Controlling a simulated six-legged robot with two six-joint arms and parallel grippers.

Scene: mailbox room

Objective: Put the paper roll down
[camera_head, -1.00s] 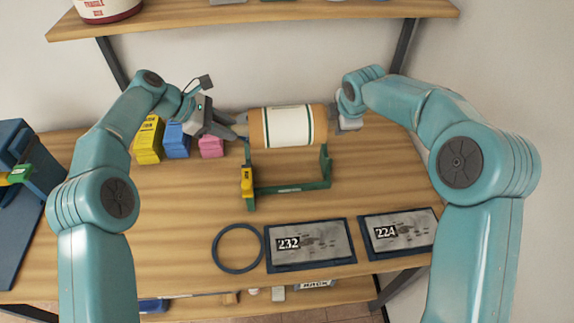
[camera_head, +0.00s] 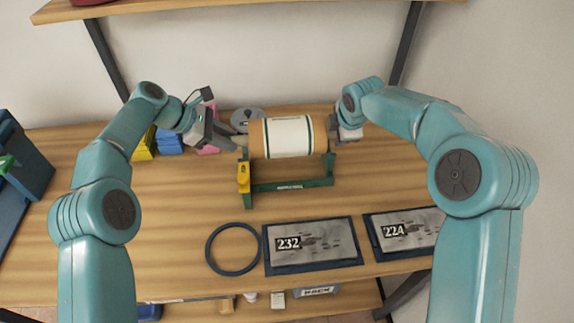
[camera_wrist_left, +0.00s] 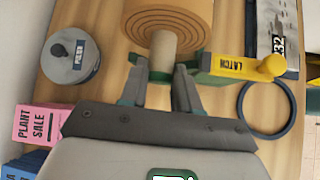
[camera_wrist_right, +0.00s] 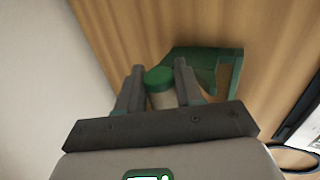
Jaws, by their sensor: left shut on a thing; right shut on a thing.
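The paper roll (camera_head: 288,137) is tan with a white wrap band and dark green edge lines. It is held level between my two grippers, over the back of the green stand (camera_head: 290,187). My left gripper (camera_head: 240,141) is shut on the left end of its core; the core (camera_wrist_left: 164,50) shows between the fingers in the left wrist view. Whether the core touches the stand is unclear.
Pink (camera_head: 207,149), blue (camera_head: 169,140) and yellow (camera_head: 143,148) boxes stand left of the roll, and a grey tin (camera_wrist_left: 71,60) behind it. A dark ring (camera_head: 232,249) and two plates, 232 (camera_head: 312,245) and 224 (camera_head: 403,233), lie in front. A shelf (camera_head: 180,8) hangs above.

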